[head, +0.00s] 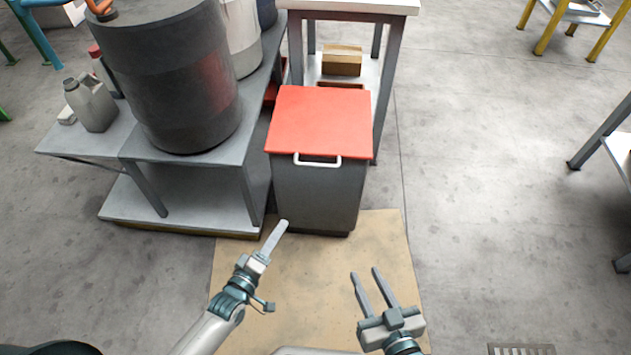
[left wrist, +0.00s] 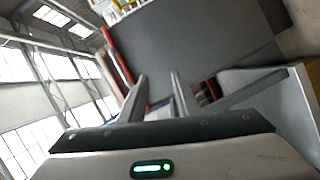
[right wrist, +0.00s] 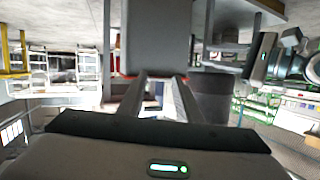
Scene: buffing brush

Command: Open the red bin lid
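The bin is a dark grey box (head: 317,195) with a flat red lid (head: 320,122), which lies closed on top. A white handle (head: 318,161) sits at the lid's front edge. My left gripper (head: 279,228) is below and left of the handle, in front of the bin's lower left side, apart from the handle. It is seen edge-on in the head view, but its two fingers stand apart and empty in the left wrist view (left wrist: 158,82). My right gripper (head: 366,273) is open and empty, lower right of the bin, over the tan floor patch. It also shows open in the right wrist view (right wrist: 160,78).
A grey table (head: 190,151) with a large dark drum (head: 172,75) and a grey jug (head: 91,104) stands left of the bin. A white-topped table (head: 345,5) with a cardboard box (head: 342,60) on its shelf is behind. The floor right of the bin is clear.

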